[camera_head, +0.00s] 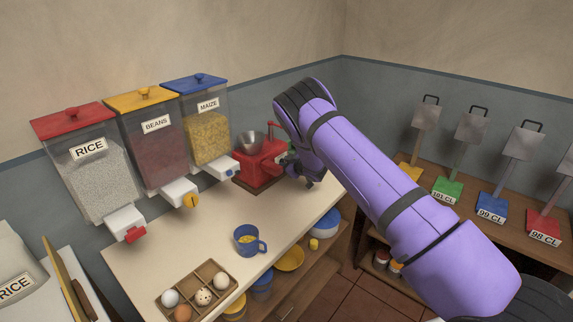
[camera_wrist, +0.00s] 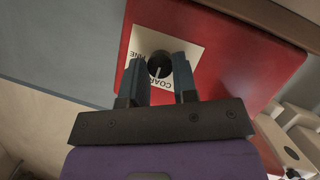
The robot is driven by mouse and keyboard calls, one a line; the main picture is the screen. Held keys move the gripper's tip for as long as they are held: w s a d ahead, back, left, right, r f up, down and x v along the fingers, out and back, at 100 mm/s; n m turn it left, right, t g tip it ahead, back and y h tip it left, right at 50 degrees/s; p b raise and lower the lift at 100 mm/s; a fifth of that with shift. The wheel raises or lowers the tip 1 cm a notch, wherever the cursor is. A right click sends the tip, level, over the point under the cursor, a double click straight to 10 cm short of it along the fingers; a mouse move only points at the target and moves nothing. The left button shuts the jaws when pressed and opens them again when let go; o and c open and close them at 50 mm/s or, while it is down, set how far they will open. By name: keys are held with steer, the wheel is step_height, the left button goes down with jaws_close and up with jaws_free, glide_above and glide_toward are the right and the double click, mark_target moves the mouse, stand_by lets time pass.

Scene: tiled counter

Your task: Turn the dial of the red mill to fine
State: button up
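The red mill (camera_head: 258,165) stands on the counter right of the maize dispenser, with a metal hopper on top. Its red front (camera_wrist: 215,55) fills much of the wrist view, with a pale label (camera_wrist: 168,43) reading "COAR..." and, partly hidden, "...NE". The dial (camera_wrist: 159,66) is a small black knob with a light pointer mark, on that label. My gripper (camera_wrist: 158,68) is open, its two dark fingers on either side of the dial. I cannot tell whether the fingers touch it. In the head view my purple arm reaches to the mill and partly hides its right side.
Rice (camera_head: 92,175), beans (camera_head: 150,145) and maize (camera_head: 208,130) dispensers line the wall left of the mill. A blue mug (camera_head: 247,241) and an egg tray (camera_head: 190,300) sit on the counter. The counter between mug and mill is clear.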

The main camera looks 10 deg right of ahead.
steer(key=shift+d, duration=0.1)
steer(key=m, duration=0.1)
steer(key=m+g+y, duration=0.1)
steer(key=shift+w+d+r+m+y, duration=0.1)
steer(key=shift+d+r+m+y, duration=0.05)
steer(key=shift+m+y, duration=0.2)
steer(key=m+g+y, duration=0.1)
steer(key=m, duration=0.2)
steer(key=shift+w+g+y, duration=0.1)
steer(key=shift+g+y, duration=0.2)
steer(key=shift+y, duration=0.05)
steer(key=m+g+y, duration=0.1)
steer(key=m, duration=0.2)
steer(key=shift+d+y, duration=0.15)
steer(key=shift+y, duration=0.25)
steer(key=m+y, duration=0.2)
steer(key=m, duration=0.1)
steer(key=shift+w+f+m, duration=0.1)
steer(key=shift+f+m, duration=0.15)
steer(key=shift+f, duration=0.05)
steer(key=shift+g, duration=0.3)
steer(key=o, duration=0.9)
